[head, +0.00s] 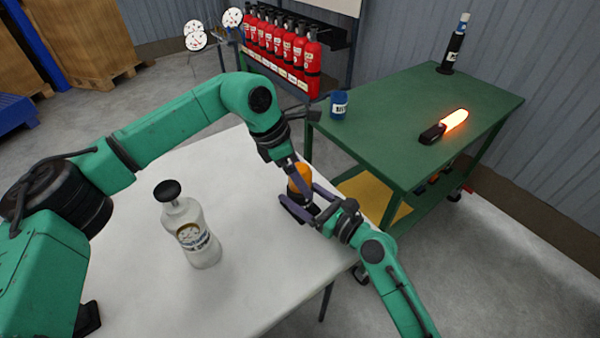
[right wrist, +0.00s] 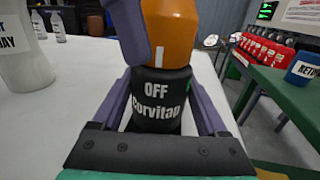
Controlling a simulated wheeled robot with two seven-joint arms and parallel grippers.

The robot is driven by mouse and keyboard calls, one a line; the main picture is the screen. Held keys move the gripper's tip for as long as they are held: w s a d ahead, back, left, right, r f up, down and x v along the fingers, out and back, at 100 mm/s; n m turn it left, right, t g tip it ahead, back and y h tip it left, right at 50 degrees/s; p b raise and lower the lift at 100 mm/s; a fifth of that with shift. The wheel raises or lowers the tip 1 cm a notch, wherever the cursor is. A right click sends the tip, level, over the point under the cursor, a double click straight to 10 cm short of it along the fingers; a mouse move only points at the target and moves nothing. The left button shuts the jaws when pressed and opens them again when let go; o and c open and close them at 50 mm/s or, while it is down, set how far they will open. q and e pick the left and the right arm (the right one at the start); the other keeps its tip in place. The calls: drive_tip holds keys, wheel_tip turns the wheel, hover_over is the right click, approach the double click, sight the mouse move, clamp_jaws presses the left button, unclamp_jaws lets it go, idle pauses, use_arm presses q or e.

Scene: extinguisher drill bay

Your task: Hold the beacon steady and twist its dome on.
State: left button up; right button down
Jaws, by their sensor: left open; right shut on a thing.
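The beacon has a black base (right wrist: 158,112) lettered "OFF Corvitap" and an orange dome (head: 301,180). The dome also shows in the right wrist view (right wrist: 178,40), upright directly above the base; whether its thread is engaged cannot be seen. My right gripper (head: 310,207) is shut on the base, one finger on each side. My left gripper (head: 303,176) is open at the dome, reaching down from above. One of its purple fingers covers the dome's left part in the right wrist view; the other finger is mostly hidden.
A clear bottle with a black cap (head: 190,232) stands on the white table (head: 130,290), left of the beacon. Beyond the table, a green cart (head: 395,110) holds a blue tin (head: 339,105), a glowing wand (head: 445,126) and a black bottle (head: 455,45). Red extinguishers (head: 290,45) stand behind.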

use_arm(q)
drive_tip(key=shift+f, duration=0.1)
drive_tip(key=c, duration=1.4)
drive_tip(key=shift+n, duration=0.4)
drive_tip(key=n+t, duration=0.1)
drive_tip(key=n, duration=0.2)
drive_tip(key=shift+y, duration=0.4)
drive_tip(key=n, duration=0.2)
drive_tip(key=n+t, duration=0.1)
drive_tip(key=n, duration=0.1)
drive_tip(key=shift+t+y, duration=0.3)
drive_tip(key=shift+y, duration=0.1)
drive_tip(key=n, duration=0.2)
drive_tip(key=n+y, duration=0.1)
drive_tip(key=n, duration=0.1)
drive_tip(key=shift+t+y, duration=0.3)
drive_tip(key=shift+t, duration=0.1)
drive_tip(key=shift+n+y, duration=0.5)
drive_tip(key=shift+n, duration=1.1)
use_arm(e)
drive_tip(key=shift+f, duration=0.1)
use_arm(q)
drive_tip(key=o, duration=1.4)
